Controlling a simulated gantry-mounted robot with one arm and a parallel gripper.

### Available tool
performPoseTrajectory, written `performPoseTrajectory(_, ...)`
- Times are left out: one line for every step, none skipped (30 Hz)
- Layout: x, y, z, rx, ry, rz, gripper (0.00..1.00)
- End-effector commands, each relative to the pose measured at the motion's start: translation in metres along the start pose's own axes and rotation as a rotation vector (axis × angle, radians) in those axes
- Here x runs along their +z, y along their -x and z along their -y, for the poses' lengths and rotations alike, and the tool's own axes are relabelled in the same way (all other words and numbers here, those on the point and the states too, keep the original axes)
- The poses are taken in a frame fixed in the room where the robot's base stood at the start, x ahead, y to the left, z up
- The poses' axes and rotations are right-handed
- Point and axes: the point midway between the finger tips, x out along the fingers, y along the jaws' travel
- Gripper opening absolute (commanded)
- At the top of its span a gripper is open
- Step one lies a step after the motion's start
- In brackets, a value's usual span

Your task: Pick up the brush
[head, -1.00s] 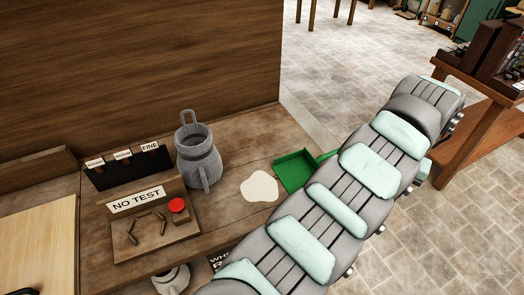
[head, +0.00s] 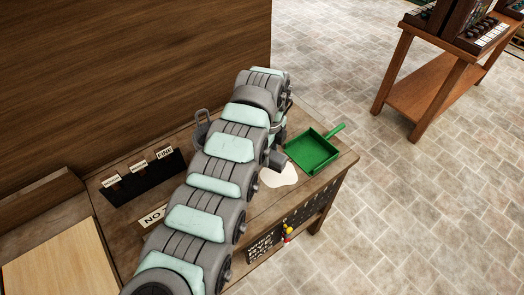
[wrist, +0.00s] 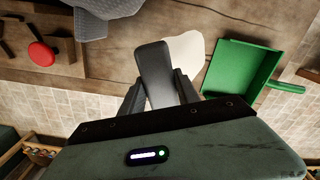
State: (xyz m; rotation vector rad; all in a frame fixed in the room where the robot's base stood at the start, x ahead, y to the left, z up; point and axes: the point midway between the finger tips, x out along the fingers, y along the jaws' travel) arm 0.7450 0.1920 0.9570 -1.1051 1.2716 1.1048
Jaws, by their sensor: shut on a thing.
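My gripper (wrist: 158,98) is shut on the brush (wrist: 153,68), seen in the wrist view as a plain dark grey block standing out between the two fingers. Bristles cannot be made out. The held brush is over or near the tabletop, beside a white powdery patch (wrist: 186,52); its height is unclear. In the head view, my arm hides most of the gripper, and a dark grey block (head: 277,159) shows at the arm's right edge above the white patch.
A green dustpan (head: 312,150) lies right of the patch, near the table's right end. A grey jug (head: 201,128) stands partly behind my arm. A labelled black rack (head: 143,178) is at left. A red knob (wrist: 41,54) shows at upper left in the wrist view.

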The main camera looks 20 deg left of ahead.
Motion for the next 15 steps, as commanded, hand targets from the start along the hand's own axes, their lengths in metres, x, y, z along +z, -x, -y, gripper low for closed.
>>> performPoseTrajectory(0.006, -0.001, -0.004, 0.001, -0.054, -0.002, 0.00)
performPoseTrajectory(0.009, -0.003, -0.005, 0.000, -0.089, -0.002, 0.00)
performPoseTrajectory(0.012, -0.004, -0.007, 0.000, -0.126, -0.002, 0.00)
performPoseTrajectory(0.014, -0.005, -0.008, 0.000, -0.150, -0.002, 0.00)
performPoseTrajectory(0.015, -0.006, -0.008, 0.000, -0.169, -0.001, 0.00)
performPoseTrajectory(0.017, -0.007, -0.009, 0.000, -0.189, -0.001, 0.00)
performPoseTrajectory(0.018, -0.008, -0.010, 0.000, -0.199, -0.001, 0.00)
performPoseTrajectory(0.019, -0.009, -0.010, 0.000, -0.207, 0.000, 0.00)
performPoseTrajectory(0.019, -0.010, -0.010, 0.000, -0.212, 0.000, 0.00)
performPoseTrajectory(0.019, -0.011, -0.010, 0.000, -0.214, 0.000, 0.00)
performPoseTrajectory(0.019, -0.012, -0.010, 0.000, -0.215, 0.000, 0.00)
performPoseTrajectory(0.019, -0.014, -0.010, -0.001, -0.214, 0.000, 0.00)
performPoseTrajectory(0.019, -0.016, -0.010, -0.001, -0.214, 0.000, 0.00)
performPoseTrajectory(0.019, -0.018, -0.010, 0.000, -0.214, 0.000, 0.00)
performPoseTrajectory(0.019, -0.021, -0.010, -0.001, -0.214, 0.000, 0.00)
